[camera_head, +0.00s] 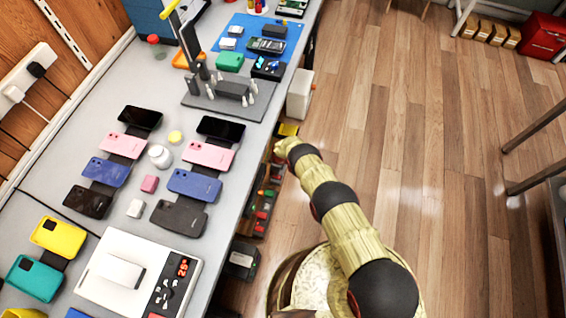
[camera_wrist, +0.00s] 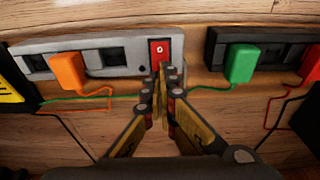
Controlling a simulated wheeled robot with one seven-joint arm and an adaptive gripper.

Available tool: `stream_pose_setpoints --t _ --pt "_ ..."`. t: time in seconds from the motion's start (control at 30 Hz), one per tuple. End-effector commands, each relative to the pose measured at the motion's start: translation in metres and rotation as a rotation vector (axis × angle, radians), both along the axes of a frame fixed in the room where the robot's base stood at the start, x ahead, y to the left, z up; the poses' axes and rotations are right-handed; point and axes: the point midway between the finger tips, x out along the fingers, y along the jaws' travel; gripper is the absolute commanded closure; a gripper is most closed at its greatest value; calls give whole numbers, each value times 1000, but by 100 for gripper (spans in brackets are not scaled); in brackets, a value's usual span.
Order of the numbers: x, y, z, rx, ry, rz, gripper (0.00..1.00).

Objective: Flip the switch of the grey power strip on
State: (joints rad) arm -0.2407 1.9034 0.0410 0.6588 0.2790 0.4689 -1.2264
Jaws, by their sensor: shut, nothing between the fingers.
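In the wrist view the grey power strip (camera_wrist: 118,48) runs along a wooden surface. Its red switch (camera_wrist: 159,51) is at its right end, with a small light mark on it. An orange plug (camera_wrist: 70,72) sits in the strip to the left. My gripper (camera_wrist: 160,75) is shut and empty. Its fingertips are right at the lower edge of the red switch; I cannot tell whether they touch it. Part of the switch's lower end is hidden by the fingertips. In the head view my arm reaches down beside the bench, and the gripper is hidden there.
A black power strip (camera_wrist: 214,47) with a green plug (camera_wrist: 241,62) is close on the right. A red plug (camera_wrist: 312,65) is at the far right. A green cord (camera_wrist: 100,96) runs below the strips. The bench (camera_head: 225,158) carries several phones.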

Motion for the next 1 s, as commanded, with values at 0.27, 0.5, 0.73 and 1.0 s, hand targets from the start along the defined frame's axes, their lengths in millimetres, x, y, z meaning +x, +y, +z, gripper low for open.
stream_pose_setpoints --t 0.27,0.5,0.73,1.0 --pt "-1 0 -9 0 2 0 100" --pt "-1 0 -16 0 1 1 100" --pt "-1 0 -22 -1 0 1 100" --pt "-3 -1 -31 -1 -1 0 100"
